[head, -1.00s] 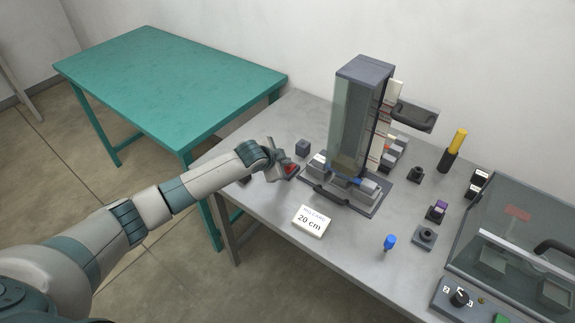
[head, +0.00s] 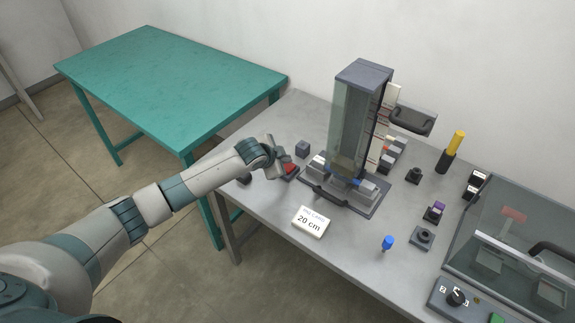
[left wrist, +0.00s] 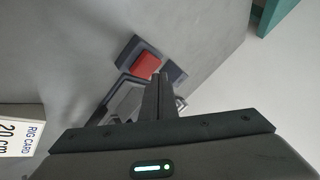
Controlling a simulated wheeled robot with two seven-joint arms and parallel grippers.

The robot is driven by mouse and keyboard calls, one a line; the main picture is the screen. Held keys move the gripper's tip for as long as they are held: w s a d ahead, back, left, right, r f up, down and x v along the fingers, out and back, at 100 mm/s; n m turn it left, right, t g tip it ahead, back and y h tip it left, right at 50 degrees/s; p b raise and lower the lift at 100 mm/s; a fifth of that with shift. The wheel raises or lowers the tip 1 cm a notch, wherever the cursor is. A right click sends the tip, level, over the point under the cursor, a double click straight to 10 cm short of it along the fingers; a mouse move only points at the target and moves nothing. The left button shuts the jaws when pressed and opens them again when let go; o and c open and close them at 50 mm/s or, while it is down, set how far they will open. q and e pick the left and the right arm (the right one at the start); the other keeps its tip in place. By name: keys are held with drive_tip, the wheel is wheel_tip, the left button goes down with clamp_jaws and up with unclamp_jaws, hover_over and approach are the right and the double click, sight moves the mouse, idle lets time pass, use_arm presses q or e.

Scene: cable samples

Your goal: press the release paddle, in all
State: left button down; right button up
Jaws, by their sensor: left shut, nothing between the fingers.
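The release paddle (head: 290,168) is a red block on a dark base on the grey bench, left of the tall glass-sided rig (head: 352,125). In the left wrist view the red paddle (left wrist: 146,62) shows just beyond and left of my fingertips. My left gripper (head: 277,172) is shut and empty, close beside the paddle. In the left wrist view its closed fingers (left wrist: 159,78) point toward the paddle's base; I cannot tell whether they touch it. My right gripper is not in view.
A white rig card (head: 311,222) reading 20 cm lies in front of the rig. A small dark block (head: 302,147) stands behind the paddle. A teal table (head: 170,85) stands at the left.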

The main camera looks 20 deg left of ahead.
use_arm(q)
wheel_tip(320, 180, up, 5)
drive_tip(key=p, duration=0.5)
idle(1.0)
